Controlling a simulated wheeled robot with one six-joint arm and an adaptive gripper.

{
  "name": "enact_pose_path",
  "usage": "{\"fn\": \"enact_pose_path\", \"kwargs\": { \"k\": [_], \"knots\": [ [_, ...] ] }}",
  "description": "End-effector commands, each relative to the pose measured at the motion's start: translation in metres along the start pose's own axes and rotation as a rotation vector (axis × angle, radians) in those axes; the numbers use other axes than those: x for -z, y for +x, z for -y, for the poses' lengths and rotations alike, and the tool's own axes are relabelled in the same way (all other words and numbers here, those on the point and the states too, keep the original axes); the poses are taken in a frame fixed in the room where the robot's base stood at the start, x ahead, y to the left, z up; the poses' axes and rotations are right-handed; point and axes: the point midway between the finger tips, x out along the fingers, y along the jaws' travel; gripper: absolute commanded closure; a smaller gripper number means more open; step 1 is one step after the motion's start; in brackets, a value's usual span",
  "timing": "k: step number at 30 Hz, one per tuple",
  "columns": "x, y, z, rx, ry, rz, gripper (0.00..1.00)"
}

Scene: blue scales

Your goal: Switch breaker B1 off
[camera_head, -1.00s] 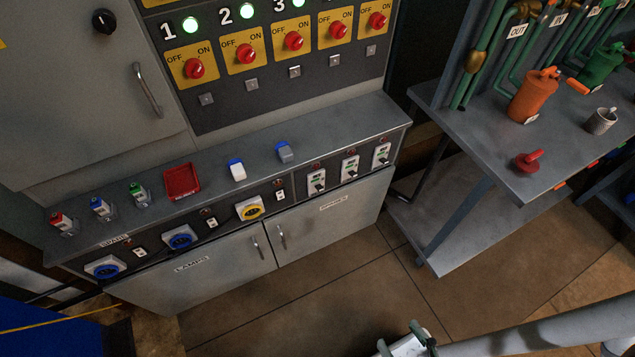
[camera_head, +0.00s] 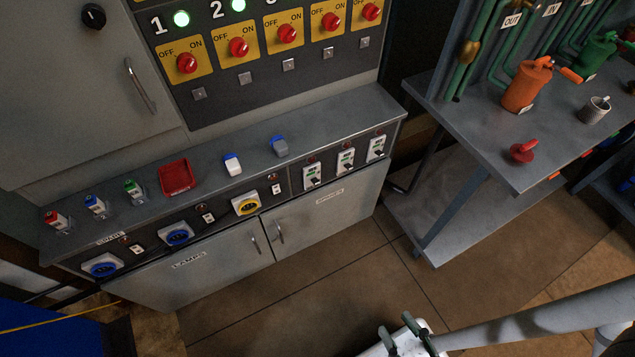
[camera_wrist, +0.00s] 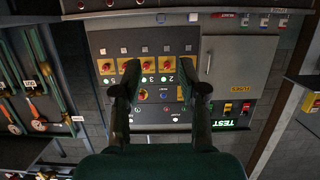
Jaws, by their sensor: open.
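Three white breakers with black levers sit in the right part of the cabinet's sloped front: the left one (camera_head: 312,175), the middle one (camera_head: 345,160) and the right one (camera_head: 377,148). Each has a small green mark and a red spot above it. I cannot read which is B1, nor tell the lever positions for sure. My gripper (camera_head: 396,328) is at the bottom of the head view, in front of and well apart from the cabinet. It is open and empty. In the upside-down wrist view, its fingers (camera_wrist: 160,75) stand apart before the rotary switch panel.
Red rotary switches (camera_head: 239,47) with lit green lamps are above the ledge. Fuses (camera_head: 96,206), a red tray (camera_head: 177,177) and two blue-topped pieces (camera_head: 233,164) lie on the ledge. A metal table (camera_head: 490,150) with an orange can (camera_head: 525,87) stands right. The floor before the cabinet is clear.

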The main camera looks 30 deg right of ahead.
Motion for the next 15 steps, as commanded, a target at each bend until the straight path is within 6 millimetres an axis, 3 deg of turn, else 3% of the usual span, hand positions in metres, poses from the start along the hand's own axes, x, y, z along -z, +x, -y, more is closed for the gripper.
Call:
{"fn": "enact_pose_path", "kwargs": {
  "k": [1,4,15],
  "knots": [
    [-0.001,0.003,0.000,-0.002,0.000,0.000,0.78],
    [-0.007,0.012,-0.001,-0.008,0.001,0.009,1.00],
    [-0.050,0.088,-0.009,-0.044,0.007,0.089,1.00]
  ]
}}
